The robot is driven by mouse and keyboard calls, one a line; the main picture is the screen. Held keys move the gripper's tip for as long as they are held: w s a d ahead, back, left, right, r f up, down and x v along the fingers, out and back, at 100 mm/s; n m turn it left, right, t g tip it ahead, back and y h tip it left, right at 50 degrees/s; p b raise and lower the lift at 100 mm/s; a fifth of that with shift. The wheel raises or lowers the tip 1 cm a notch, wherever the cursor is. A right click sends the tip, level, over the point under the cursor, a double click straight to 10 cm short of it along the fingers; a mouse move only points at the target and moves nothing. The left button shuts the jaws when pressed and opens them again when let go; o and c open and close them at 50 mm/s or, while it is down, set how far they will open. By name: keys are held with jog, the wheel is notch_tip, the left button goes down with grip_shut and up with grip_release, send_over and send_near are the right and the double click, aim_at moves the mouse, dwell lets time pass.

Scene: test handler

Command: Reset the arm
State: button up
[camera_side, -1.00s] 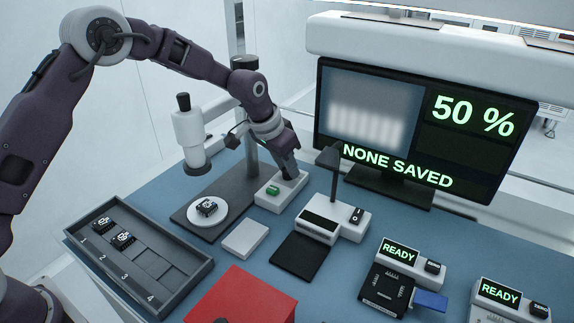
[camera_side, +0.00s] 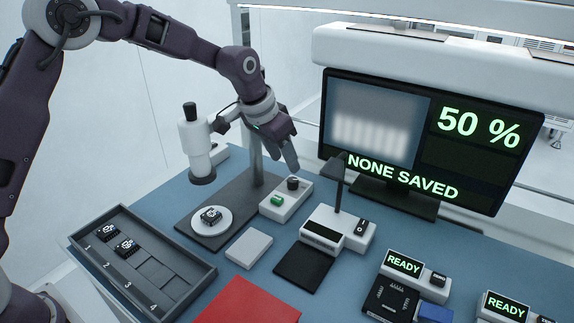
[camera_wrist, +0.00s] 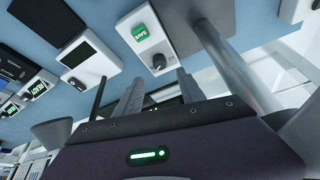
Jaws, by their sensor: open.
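My gripper (camera_side: 284,152) hangs open and empty in the side view, above and apart from a small white control box (camera_side: 272,211). The box carries a green button (camera_side: 277,200) and a dark round knob (camera_side: 293,183). In the wrist view my gripper (camera_wrist: 158,86) shows two grey fingers apart with nothing between them. The knob (camera_wrist: 158,62) lies just beyond the fingers there, and the green button (camera_wrist: 139,31) reads SAVE.
The monitor (camera_side: 440,170) behind reads 50 % and NONE SAVED. A microscope-like stand (camera_side: 197,145) is left of my gripper. A round white plate (camera_side: 196,224) holds a chip. A numbered tray (camera_side: 190,287) holds two chips. Two displays (camera_side: 404,263) read READY.

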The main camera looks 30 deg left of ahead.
jog(key=s+a+r+n+t, duration=0.1)
jog(key=s+a+r+t, duration=0.1)
jog(key=s+r, duration=1.3)
jog(key=s+a+f+n, duration=0.1)
jog(key=s+a+f, duration=0.1)
jog(key=s, duration=0.9)
jog(key=s+a+f+n+y, duration=0.1)
jog(key=s+a+f, duration=0.1)
jog(key=s, duration=1)
jog(key=shift+a+f+g, duration=0.3)
